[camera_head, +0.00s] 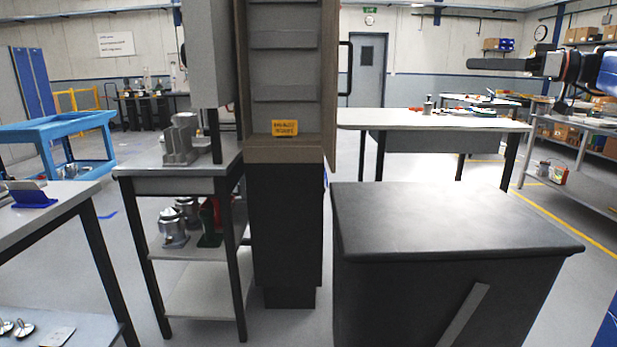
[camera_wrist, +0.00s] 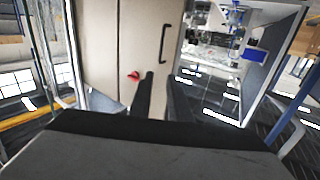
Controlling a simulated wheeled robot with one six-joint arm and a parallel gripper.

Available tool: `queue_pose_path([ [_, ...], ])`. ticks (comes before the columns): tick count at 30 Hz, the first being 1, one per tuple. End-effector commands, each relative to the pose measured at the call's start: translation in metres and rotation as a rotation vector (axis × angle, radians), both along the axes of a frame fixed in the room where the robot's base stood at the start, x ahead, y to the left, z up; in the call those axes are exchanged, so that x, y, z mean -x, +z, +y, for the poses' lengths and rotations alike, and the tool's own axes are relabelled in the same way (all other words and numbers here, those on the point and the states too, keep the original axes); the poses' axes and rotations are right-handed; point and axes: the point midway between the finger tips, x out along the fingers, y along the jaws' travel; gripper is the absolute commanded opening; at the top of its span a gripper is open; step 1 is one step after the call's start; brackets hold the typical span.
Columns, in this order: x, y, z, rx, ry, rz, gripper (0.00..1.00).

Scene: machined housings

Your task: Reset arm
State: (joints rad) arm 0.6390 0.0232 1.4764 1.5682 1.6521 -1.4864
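My gripper (camera_head: 497,64) is at the upper right of the head view, held in the air and pointing left. It shows there as one long dark bar in front of my wrist. A grey machined housing (camera_head: 181,145) stands on the small table (camera_head: 140,171) at left, far from my gripper.
A tall cabinet (camera_head: 284,220) with a yellow label stands in the centre. A dark-topped counter (camera_head: 450,225) is at front right, its top bare. Shelves (camera_head: 585,195) stand at right, below my arm. The wrist view shows a beige cabinet (camera_wrist: 118,40) with a red knob (camera_wrist: 133,75).

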Motion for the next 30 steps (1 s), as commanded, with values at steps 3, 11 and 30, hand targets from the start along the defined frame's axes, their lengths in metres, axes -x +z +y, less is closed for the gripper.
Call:
queue_pose_path([
  [3,0.004,-0.01,0.014,0.008,-0.001,0.051,0.17],
  [11,0.015,-0.04,0.045,0.029,-0.017,0.195,0.17],
  [30,0.154,-0.251,0.158,0.267,-0.285,0.891,0.17],
])
